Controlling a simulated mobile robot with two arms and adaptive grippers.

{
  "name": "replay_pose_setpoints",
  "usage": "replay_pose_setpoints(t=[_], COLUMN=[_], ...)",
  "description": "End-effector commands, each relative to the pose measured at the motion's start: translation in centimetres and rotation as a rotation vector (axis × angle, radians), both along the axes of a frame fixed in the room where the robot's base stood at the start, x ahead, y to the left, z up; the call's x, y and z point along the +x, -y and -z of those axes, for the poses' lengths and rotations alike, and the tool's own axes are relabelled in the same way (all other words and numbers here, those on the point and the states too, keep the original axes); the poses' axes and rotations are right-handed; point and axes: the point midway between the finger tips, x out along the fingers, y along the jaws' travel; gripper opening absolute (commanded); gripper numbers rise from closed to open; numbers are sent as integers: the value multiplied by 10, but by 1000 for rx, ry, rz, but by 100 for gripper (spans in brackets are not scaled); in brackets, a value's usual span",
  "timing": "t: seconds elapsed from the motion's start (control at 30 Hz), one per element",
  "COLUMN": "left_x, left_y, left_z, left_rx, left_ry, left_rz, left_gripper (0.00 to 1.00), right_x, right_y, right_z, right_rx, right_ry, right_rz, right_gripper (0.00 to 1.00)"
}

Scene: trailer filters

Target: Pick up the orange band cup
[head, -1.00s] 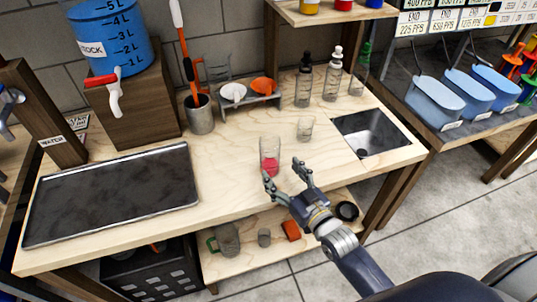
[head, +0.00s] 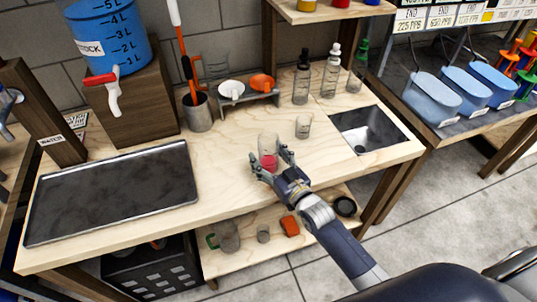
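A clear cup with a pinkish-red band (head: 268,146) stands upright near the front middle of the wooden workbench. I see no plainly orange band on any cup. My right gripper (head: 271,160) is open at the bench's front edge, with one finger to the left of the banded cup and one to its right. The gripper partly hides the cup's lower part, and I cannot tell whether the fingers touch it. A smaller clear cup (head: 303,127) stands behind and to the right. My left gripper is out of view.
A dark metal tray (head: 112,192) covers the bench's left part. A sink (head: 372,130) lies at the right. Bottles (head: 330,78), a metal pot with tools (head: 199,112) and a small rack (head: 250,96) stand behind. A lower shelf (head: 250,262) holds several items.

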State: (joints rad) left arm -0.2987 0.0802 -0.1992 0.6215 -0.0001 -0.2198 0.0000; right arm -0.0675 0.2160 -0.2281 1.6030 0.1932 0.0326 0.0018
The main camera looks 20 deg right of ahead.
Motion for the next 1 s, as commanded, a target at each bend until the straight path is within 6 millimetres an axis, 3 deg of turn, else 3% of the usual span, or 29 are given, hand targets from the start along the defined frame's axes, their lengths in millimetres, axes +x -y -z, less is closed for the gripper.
replay_pose_setpoints(t=[0.03, 0.17, 0.73, 1.0], left_x=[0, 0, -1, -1], left_y=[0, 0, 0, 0], left_z=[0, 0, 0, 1], left_rx=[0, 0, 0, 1], left_ry=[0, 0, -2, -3], left_rz=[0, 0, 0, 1], left_gripper=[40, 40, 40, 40], right_x=[0, 0, 0, 0], right_y=[0, 0, 0, 0], right_z=[0, 0, -2, -15], right_rx=[0, 0, 0, 1], right_ry=[0, 0, 1, 3], right_rz=[0, 0, 0, 0], right_gripper=[47, 20, 18, 18])
